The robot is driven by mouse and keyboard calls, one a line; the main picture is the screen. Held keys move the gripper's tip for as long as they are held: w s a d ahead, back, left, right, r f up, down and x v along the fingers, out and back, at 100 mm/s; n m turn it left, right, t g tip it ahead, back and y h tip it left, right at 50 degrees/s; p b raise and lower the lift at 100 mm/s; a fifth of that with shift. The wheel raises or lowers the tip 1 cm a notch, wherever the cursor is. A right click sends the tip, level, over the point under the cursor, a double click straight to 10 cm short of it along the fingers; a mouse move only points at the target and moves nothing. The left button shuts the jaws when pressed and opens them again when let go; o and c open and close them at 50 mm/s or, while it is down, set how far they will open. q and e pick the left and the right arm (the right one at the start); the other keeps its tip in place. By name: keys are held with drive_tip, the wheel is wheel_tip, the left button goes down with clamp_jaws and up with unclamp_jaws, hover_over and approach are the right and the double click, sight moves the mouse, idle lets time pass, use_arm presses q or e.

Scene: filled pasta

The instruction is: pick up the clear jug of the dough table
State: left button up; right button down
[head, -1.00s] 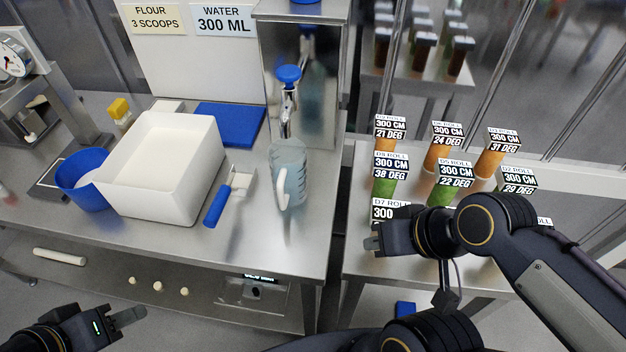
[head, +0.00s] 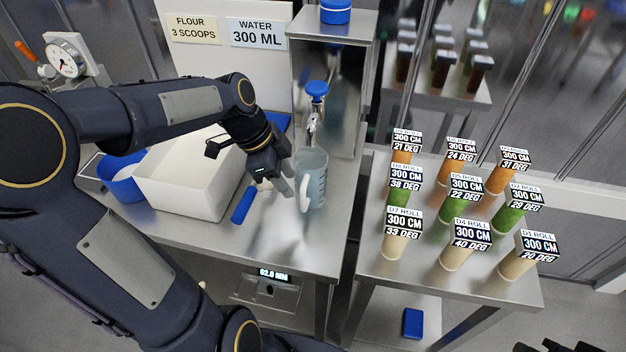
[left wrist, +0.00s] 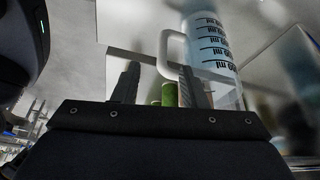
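The clear jug (head: 312,180) stands upright on the steel dough table (head: 285,250), under the blue-topped tap. It is pale blue and see-through, with a white handle on its left side. My left gripper (head: 284,187) is just left of the handle. In the left wrist view the two fingers of my left gripper (left wrist: 160,88) are apart with nothing held. The jug (left wrist: 212,45) shows there with measuring marks. Its handle (left wrist: 166,52) is close to the right finger; whether they touch is unclear. A dark part of my right gripper (head: 555,346) barely shows at the bottom right edge.
A white bin (head: 195,190) and a blue bowl (head: 122,180) stand left of the jug, partly behind my left arm. A blue-handled scoop (head: 243,205) lies between bin and jug. Labelled rolls (head: 396,238) fill the right table, across a narrow gap.

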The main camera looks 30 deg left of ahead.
sight(309, 186)
use_arm(q)
drive_tip(key=x, duration=0.4)
drive_tip(key=p+x, duration=0.1)
drive_tip(key=x, duration=0.3)
drive_tip(key=shift+w+a, duration=0.1)
drive_tip(key=shift+a, duration=0.1)
drive_tip(key=shift+c, duration=0.3)
clamp_jaws()
